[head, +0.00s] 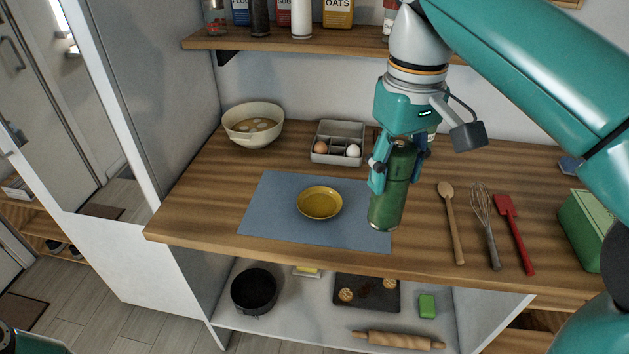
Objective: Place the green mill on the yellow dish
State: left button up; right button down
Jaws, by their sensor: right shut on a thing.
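The yellow dish (319,203) lies on a blue-grey mat (272,224) on the wooden counter. The green mill (387,205) is upright in my right gripper (392,168), which is shut on its upper part. The mill shows over the mat's right edge, to the right of the dish and apart from it. I cannot tell whether its base touches the surface. The gripper hides the top of the mill. My left gripper is not in view; only a bit of my left arm shows at the bottom left corner.
A cream bowl (253,125) and a grey egg box (337,143) stand behind the mat. A wooden spoon (452,223), a whisk (486,225) and a red spatula (515,234) lie to the right, near a green box (583,229). A shelf (285,40) with packages hangs above.

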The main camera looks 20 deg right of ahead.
aim_at(320, 204)
jog(key=i, duration=0.85)
jog(key=u, duration=0.05)
